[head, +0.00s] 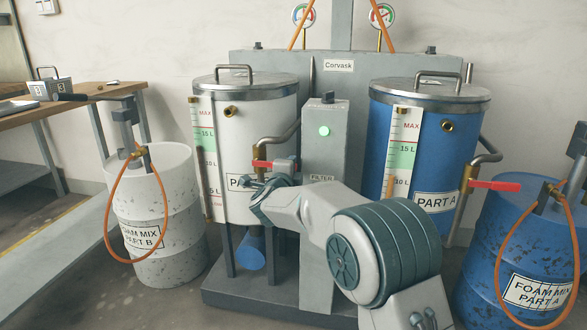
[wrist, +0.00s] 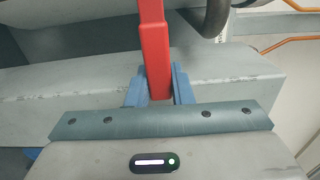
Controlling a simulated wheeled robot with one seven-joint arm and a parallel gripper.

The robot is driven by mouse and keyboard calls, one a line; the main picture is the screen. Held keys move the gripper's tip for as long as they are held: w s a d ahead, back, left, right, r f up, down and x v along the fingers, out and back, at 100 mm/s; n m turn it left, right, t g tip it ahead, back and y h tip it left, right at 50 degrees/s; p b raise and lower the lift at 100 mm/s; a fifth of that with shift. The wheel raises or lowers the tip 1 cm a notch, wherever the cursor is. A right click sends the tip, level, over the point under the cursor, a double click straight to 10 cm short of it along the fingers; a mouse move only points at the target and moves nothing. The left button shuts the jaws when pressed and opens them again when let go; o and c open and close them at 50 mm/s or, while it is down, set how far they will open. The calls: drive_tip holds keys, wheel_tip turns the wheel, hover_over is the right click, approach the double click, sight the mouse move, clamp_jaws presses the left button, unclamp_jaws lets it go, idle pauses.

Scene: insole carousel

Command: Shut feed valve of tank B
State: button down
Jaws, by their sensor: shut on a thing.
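Tank B is the white tank (head: 270,110) at left centre in the head view; its front label is partly hidden by my arm. Its feed valve has a red lever handle (head: 262,164) on a brass body at the end of a bent grey pipe. My gripper (head: 266,172) is at this handle. In the wrist view the red handle (wrist: 154,45) comes down between the two blue fingers of my gripper (wrist: 159,84), which are shut on its end. The valve body is out of the wrist view.
The blue tank A (head: 425,150) stands at right with its own red valve handle (head: 495,186) pointing right. A grey filter column (head: 325,155) with a green light stands between the tanks. A white drum (head: 155,210) and a blue drum (head: 520,245) flank the stand.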

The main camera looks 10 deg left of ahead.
drive_tip(key=shift+f, duration=0.2)
drive_tip(key=c, duration=1.3)
unclamp_jaws()
drive_tip(key=shift+r, duration=0.1)
drive_tip(key=s+p, duration=0.1)
drive_tip(key=s, duration=0.6)
drive_tip(key=s+p, duration=0.2)
drive_tip(key=s, duration=0.5)
drive_tip(key=shift+d, duration=0.2)
